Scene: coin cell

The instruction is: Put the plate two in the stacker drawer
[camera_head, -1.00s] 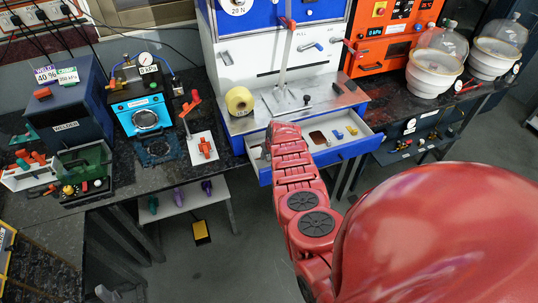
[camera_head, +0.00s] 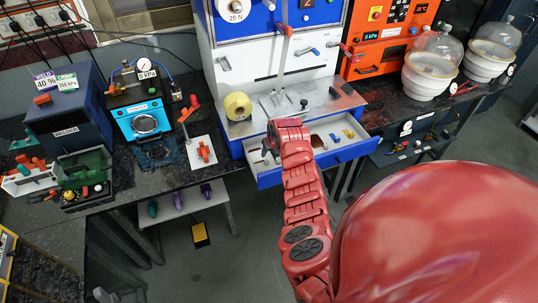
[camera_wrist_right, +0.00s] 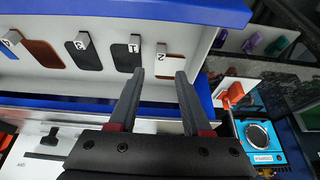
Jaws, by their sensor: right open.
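The stacker drawer (camera_head: 340,157) is pulled out of the blue and white machine, and its blue front also shows in the right wrist view (camera_wrist_right: 205,12). In the right wrist view several flat plates with small lettered tabs lie in the white drawer. My left gripper is out of view.
A yellow roll (camera_head: 237,105) stands on the machine's ledge, left of the drawer. A blue device (camera_head: 144,122) stands on the dark bench at left. Glass-domed pots (camera_head: 430,70) stand at right. A low white shelf (camera_head: 178,206) is below the bench.

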